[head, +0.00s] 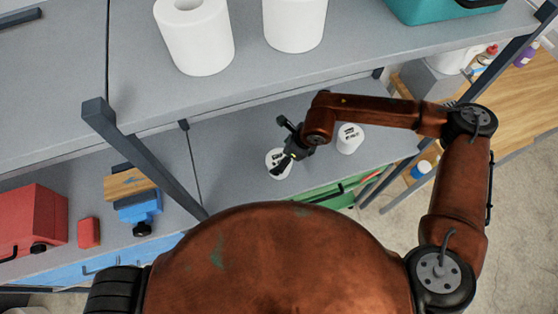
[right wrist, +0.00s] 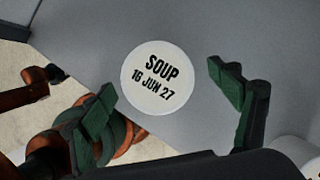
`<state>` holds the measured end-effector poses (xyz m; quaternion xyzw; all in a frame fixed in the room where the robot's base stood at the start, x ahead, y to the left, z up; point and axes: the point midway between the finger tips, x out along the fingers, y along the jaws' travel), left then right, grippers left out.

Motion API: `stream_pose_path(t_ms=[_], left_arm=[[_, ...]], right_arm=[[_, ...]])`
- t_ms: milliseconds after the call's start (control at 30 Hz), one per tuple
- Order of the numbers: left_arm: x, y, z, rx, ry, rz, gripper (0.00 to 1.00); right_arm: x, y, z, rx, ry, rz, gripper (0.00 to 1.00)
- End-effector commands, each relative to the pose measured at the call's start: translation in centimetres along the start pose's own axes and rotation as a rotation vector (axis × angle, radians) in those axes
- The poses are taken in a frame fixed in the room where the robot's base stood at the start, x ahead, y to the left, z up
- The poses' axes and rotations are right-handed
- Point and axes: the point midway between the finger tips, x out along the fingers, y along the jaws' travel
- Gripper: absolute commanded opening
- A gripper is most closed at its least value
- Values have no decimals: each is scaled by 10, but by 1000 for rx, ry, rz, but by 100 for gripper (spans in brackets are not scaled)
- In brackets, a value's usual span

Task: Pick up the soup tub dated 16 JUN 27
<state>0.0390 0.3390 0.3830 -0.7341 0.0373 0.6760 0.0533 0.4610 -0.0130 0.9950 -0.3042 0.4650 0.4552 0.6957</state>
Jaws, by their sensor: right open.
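The soup tub dated 16 JUN 27 (right wrist: 158,78) has a round white lid with black print, readable in the right wrist view. In the head view a white tub (head: 271,158) sits on the grey lower shelf, partly hidden by my right gripper (head: 283,146); it appears to be this one. My right gripper is open and empty above it. In the right wrist view its green-padded fingers (right wrist: 165,98) stand apart on either side, with the lid slightly beyond the fingertips. My left gripper is not in view.
A second white tub (head: 349,138) stands to the right on the lower shelf (head: 225,150), its label unreadable. The upper shelf (head: 130,60) with two white rolls (head: 195,35) overhangs behind. A dark shelf post (head: 145,160) stands left. A green case (head: 335,192) lies below.

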Motion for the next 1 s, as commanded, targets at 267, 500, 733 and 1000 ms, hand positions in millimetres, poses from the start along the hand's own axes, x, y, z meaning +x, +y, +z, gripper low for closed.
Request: stream_pose_path(t_ms=[267, 500, 733, 1000], left_arm=[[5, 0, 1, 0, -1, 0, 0], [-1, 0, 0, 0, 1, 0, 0], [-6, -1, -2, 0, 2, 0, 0], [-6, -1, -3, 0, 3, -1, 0]], right_arm=[[20, 0, -4, 5, 2, 1, 83], [44, 4, -6, 6, 2, 0, 83], [77, 8, -7, 7, 1, 0, 83], [84, 7, -8, 6, 1, -1, 83]])
